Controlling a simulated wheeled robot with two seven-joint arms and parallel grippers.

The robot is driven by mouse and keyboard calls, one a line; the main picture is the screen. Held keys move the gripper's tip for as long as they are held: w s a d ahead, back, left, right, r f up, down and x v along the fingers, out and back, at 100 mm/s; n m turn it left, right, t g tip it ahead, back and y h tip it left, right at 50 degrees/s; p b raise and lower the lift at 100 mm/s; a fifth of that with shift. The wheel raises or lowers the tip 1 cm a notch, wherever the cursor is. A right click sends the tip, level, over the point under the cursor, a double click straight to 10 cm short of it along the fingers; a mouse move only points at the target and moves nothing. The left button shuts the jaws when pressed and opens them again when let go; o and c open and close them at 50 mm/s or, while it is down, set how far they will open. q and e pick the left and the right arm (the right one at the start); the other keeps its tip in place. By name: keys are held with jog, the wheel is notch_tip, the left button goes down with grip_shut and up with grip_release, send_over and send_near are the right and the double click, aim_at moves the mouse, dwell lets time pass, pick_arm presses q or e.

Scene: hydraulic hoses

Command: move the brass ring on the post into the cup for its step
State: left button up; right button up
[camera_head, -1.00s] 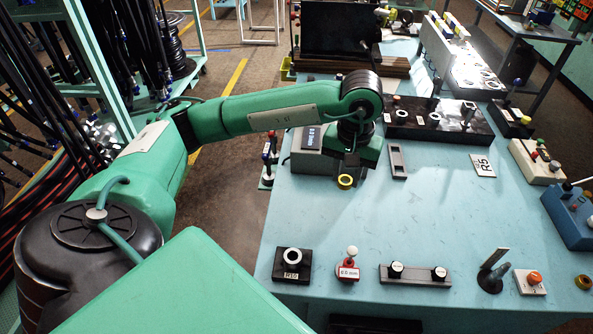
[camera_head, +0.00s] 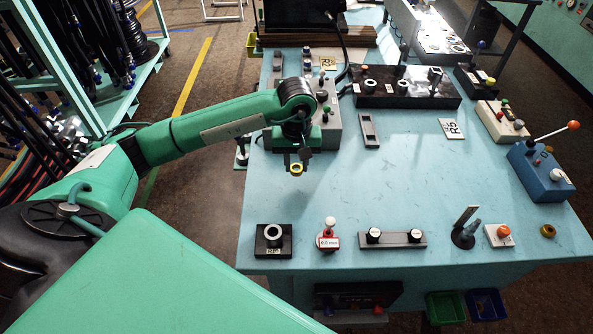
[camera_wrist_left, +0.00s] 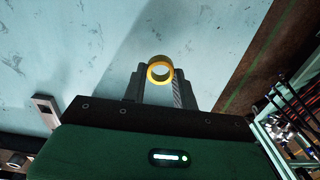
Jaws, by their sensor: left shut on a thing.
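My left gripper (camera_head: 297,163) is shut on a yellow brass ring (camera_head: 296,169) over the left part of the blue table. In the left wrist view the ring (camera_wrist_left: 160,70) sits at the fingertips (camera_wrist_left: 158,78), its hole open. I cannot tell its exact height above the table. A long black block (camera_head: 390,97) with several round fittings stands at the back; which is the cup for this step I cannot tell. A small black block with a light ring-shaped fitting (camera_head: 273,235) stands at the front left. A second brass-coloured ring (camera_head: 548,231) lies at the front right. My right gripper is not in view.
A red stand with a white-topped post (camera_head: 328,235), a grey bar with two black knobs (camera_head: 392,239) and an orange-button box (camera_head: 499,235) line the front edge. A grey device (camera_head: 328,120) is behind my left gripper. The table's middle is clear.

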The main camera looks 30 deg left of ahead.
aim_at(297, 183)
pick_arm(q)
notch_tip(297, 183, down, 4)
jog(key=shift+f+p, duration=0.2)
jog(key=shift+p, duration=0.35)
jog(key=shift+f, duration=0.3)
jog(key=shift+f, duration=0.1)
jog(key=shift+f+b, duration=0.1)
jog(key=shift+b, duration=0.2)
jog(key=o, duration=1)
jog(key=shift+c, duration=0.2)
